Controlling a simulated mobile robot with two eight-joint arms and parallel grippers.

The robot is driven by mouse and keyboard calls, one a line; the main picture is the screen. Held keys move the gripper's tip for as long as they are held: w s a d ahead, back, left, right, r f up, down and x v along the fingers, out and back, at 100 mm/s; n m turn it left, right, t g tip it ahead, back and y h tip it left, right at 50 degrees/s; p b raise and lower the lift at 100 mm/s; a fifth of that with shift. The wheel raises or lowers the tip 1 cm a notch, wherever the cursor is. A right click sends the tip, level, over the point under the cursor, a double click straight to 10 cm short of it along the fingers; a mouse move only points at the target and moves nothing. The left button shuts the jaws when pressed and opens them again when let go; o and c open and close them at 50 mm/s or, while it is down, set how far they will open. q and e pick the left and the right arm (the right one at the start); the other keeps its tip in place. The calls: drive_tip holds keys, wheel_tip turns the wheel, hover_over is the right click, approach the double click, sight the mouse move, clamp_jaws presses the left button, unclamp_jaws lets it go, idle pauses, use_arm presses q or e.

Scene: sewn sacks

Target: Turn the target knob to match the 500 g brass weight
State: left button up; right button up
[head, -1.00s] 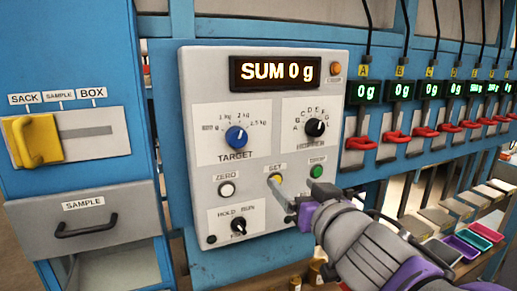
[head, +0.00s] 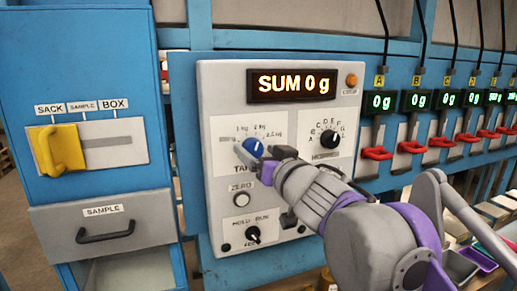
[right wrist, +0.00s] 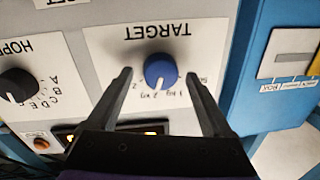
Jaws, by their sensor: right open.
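The blue TARGET knob (head: 252,147) sits on a white label of the control panel (head: 213,200). Its scale carries kilogram marks. In the right wrist view the knob (right wrist: 160,69) appears upside down, with a pale mark on the side facing the scale; I cannot read its exact setting. My right gripper (head: 260,163) is at the knob and partly covers the TARGET label. In the wrist view the open fingers of this gripper (right wrist: 158,76) stand on either side of the knob, with gaps between. I cannot make out the 500 g brass weight. My left gripper is out of view.
The panel display (head: 292,85) reads SUM 0 g. The black hopper knob (head: 330,138) is close to the right of my gripper. Below are the ZERO button (head: 241,199) and HOLD/RUN switch (head: 253,234). A yellow lever (head: 60,150) is at left, red levers (head: 376,153) at right.

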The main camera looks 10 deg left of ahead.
drive_tip(key=shift+a, duration=0.1)
clamp_jaws()
idle(0.4)
drive_tip(key=shift+n, duration=0.4)
drive_tip(key=n, duration=0.3)
drive_tip(key=shift+r+n, duration=0.1)
drive_tip(key=shift+n, duration=0.3)
drive_tip(key=n+p, duration=0.1)
drive_tip(key=n, duration=0.2)
drive_tip(key=shift+n+h, duration=0.3)
drive_tip(key=n+p, duration=0.1)
drive_tip(key=n, duration=0.3)
drive_tip(key=shift+a+p, duration=0.1)
drive_tip(key=shift+p, duration=0.2)
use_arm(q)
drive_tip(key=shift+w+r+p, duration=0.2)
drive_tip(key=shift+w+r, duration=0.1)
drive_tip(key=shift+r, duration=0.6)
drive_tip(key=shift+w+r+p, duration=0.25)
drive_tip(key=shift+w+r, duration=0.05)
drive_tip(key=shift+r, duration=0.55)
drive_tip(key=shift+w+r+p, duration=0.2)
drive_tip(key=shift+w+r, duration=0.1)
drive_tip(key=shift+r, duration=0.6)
use_arm(e)
drive_tip(key=shift+n+h, duration=0.3)
drive_tip(key=shift+n, duration=1.1)
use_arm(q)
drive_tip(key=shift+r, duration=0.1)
